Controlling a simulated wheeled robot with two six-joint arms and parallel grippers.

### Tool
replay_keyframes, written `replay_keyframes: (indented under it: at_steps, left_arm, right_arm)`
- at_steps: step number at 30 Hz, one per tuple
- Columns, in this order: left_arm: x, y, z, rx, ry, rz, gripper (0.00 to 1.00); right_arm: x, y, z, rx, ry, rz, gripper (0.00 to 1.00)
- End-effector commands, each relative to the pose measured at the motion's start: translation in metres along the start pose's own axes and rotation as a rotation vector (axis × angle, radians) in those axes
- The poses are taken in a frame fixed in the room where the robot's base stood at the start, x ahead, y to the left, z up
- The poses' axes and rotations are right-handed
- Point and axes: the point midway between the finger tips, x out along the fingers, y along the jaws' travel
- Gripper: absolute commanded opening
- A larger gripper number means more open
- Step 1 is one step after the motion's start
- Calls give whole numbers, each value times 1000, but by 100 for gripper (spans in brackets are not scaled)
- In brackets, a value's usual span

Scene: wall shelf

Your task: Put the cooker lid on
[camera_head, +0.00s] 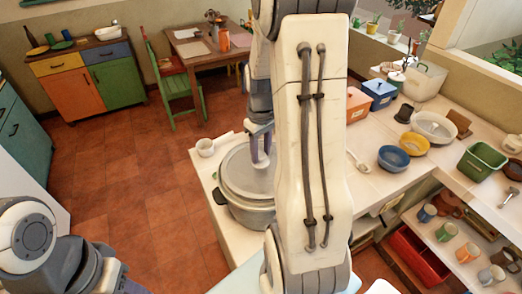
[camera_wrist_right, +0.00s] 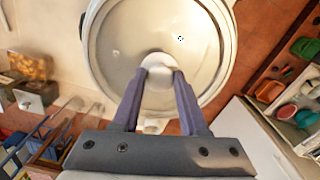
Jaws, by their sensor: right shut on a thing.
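The grey cooker (camera_head: 252,216) stands on the white counter left of my right arm in the head view. Its round pale lid (camera_head: 237,177) is over the cooker's top; I cannot tell whether it rests fully on the rim. In the right wrist view the lid (camera_wrist_right: 112,45) shows as a wide disc with a pale rim around it. My right gripper (camera_wrist_right: 160,72) is shut on the lid's round knob (camera_wrist_right: 155,62), one finger on each side. In the head view the right gripper (camera_head: 261,160) points down at the lid, and my arm hides the cooker's right side. My left gripper is out of view.
A blue bowl (camera_head: 393,158), a yellow bowl (camera_head: 414,143) and a green bin (camera_head: 481,160) are on the counter at right. Mugs sit on a lower shelf (camera_head: 440,248). Open floor lies to the left.

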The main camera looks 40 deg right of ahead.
Motion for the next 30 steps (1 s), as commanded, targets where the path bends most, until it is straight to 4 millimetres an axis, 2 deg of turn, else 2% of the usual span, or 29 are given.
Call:
replay_keyframes:
  at_steps: [30]
  left_arm:
    - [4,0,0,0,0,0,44]
  right_arm:
    - [6,0,0,0,1,1,0]
